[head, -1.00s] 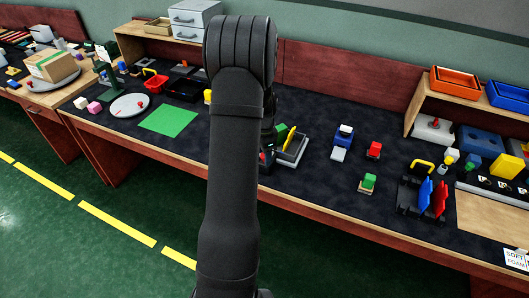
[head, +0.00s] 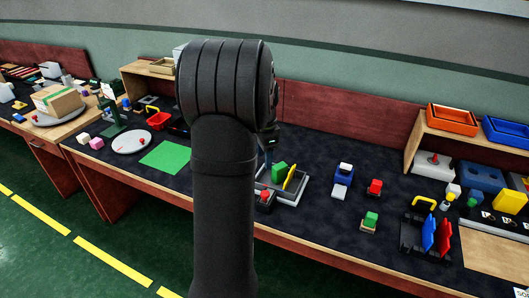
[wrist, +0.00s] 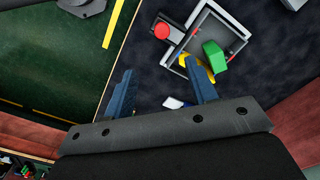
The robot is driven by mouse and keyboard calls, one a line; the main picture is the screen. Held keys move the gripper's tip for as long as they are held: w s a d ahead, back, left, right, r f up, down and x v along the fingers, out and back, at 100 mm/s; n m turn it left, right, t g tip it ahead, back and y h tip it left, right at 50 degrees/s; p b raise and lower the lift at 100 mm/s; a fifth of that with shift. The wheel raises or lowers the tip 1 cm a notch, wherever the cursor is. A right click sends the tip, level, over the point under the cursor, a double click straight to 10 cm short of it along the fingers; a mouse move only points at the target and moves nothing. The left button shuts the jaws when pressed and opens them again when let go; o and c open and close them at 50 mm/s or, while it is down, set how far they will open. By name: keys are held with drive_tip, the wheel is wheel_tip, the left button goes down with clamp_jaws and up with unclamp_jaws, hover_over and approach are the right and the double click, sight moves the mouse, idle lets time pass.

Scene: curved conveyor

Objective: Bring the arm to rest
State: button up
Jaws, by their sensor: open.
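My gripper (wrist: 160,90) shows in the wrist view with its two blue fingers spread apart and nothing between them. It is above the front edge of the dark bench top. In the head view my own arm stands in the middle and hides the gripper. A grey square tray (wrist: 212,12) with a green block (wrist: 214,55) and a yellow piece (wrist: 184,60) lies beyond the right finger, which overlaps the yellow piece in the picture. The tray also shows in the head view (head: 288,198), just right of my arm.
A red button on a grey base (wrist: 162,31) sits beside the tray. A green mat (head: 165,157) lies left.

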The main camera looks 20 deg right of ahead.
drive_tip(key=shift+r, duration=0.55)
wheel_tip(320, 180, down, 17)
drive_tip(key=shift+f, duration=0.25)
drive_tip(key=shift+w+d, duration=0.15)
idle(0.3)
idle(0.4)
